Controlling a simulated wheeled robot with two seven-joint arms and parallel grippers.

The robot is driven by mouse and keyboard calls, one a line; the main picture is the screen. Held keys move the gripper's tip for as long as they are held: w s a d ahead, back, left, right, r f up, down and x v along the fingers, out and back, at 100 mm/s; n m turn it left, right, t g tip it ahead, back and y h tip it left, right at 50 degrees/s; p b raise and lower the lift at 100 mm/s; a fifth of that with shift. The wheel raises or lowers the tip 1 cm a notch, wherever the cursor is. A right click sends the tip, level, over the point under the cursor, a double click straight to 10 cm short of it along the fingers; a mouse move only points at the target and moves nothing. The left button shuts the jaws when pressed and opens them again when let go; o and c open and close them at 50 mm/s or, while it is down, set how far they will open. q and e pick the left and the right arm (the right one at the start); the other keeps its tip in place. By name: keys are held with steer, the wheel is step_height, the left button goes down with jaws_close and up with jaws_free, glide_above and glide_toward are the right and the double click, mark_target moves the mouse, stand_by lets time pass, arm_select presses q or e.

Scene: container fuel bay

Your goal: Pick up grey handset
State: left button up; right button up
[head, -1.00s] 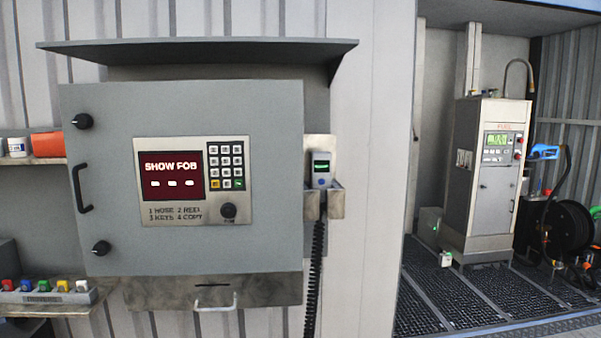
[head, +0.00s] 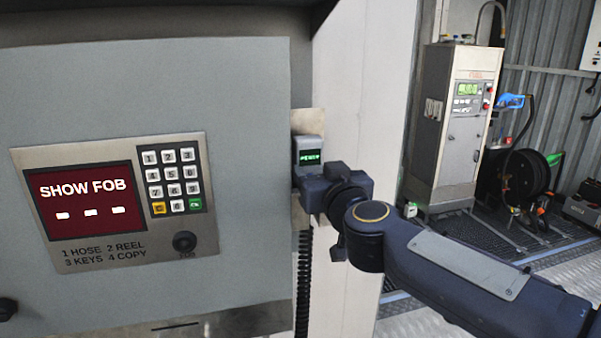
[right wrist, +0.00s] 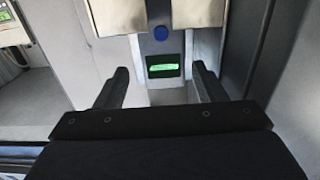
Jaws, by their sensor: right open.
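The grey handset (head: 308,150) with a small lit green screen sits upright in its metal holder at the right side of the grey cabinet. Its black coiled cord (head: 303,280) hangs below. My right gripper (head: 310,190) is in front of the handset's lower part and hides much of it and of the holder. In the right wrist view, the handset (right wrist: 163,88) appears between the two open fingers of my right gripper (right wrist: 160,80), with a gap on each side. Its blue button (right wrist: 160,33) shows near the holder (right wrist: 118,15). My left gripper is out of view.
The cabinet (head: 150,95) carries a panel with a red "SHOW FOB" display (head: 87,199) and a keypad (head: 173,181). An overhang shows above. A fuel pump (head: 465,120) and a hose reel (head: 525,180) stand in the bay at the right.

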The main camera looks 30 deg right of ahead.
mark_target(310, 163)
steer(key=x, duration=0.5)
steer(key=shift+w+a+f+b, duration=0.1)
steer(key=shift+w+b, duration=0.3)
steer(key=shift+w, duration=0.05)
steer(key=c, duration=0.9)
